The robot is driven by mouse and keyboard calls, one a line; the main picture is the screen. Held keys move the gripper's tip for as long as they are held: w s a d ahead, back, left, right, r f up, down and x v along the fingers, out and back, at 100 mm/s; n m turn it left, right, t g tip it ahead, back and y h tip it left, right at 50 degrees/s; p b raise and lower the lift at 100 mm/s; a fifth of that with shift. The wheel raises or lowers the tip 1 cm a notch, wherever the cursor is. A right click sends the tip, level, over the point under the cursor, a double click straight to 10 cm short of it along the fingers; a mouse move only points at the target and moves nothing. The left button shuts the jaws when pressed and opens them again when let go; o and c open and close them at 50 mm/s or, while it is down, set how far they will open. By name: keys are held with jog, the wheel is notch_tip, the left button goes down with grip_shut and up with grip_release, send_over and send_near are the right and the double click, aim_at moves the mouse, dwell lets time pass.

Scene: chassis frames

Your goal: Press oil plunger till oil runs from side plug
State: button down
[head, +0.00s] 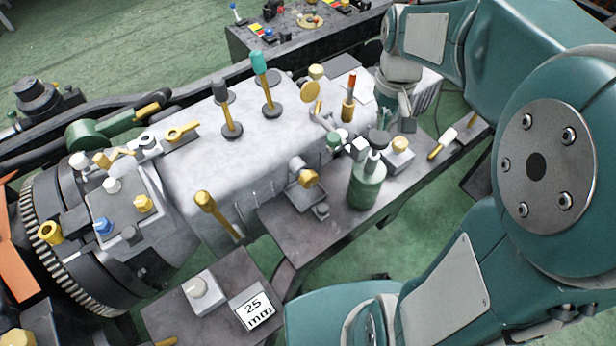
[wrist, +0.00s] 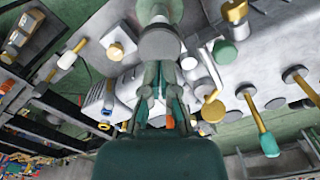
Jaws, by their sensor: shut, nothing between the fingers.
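A green oil bottle (head: 366,185) stands upright on the grey side shelf, with a dark round plunger head (head: 379,137) on top. My gripper (head: 383,122) is shut and empty, pointing down just above the plunger head. In the wrist view my gripper (wrist: 159,65) lies against the grey plunger head (wrist: 160,43), with the green bottle (wrist: 160,10) partly showing behind. I cannot tell whether the fingertips touch it. A brass plug (head: 308,179) sticks out of the grey housing's side, left of the bottle, above a small grey tray. I see no oil running there.
The grey gearbox housing (head: 228,135) carries upright levers with teal and grey knobs. A yellow-capped white block (head: 400,150) stands close right of the bottle. A 25 mm card (head: 253,306) lies on the front plate. The shelf's front part is mostly bare.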

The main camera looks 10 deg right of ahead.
aim_at(379, 136)
jog(key=shift+f, duration=0.15)
jog(key=shift+f, duration=2.3)
jog(key=shift+r, duration=3.85)
jog(key=s+a+r+t, duration=0.2)
jog(key=s, duration=0.5)
jog(key=s+a+r+t, duration=0.2)
jog(key=s+t, duration=0.1)
jog(key=s, duration=0.4)
jog(key=shift+a+t, duration=0.15)
jog(key=shift+t, duration=0.15)
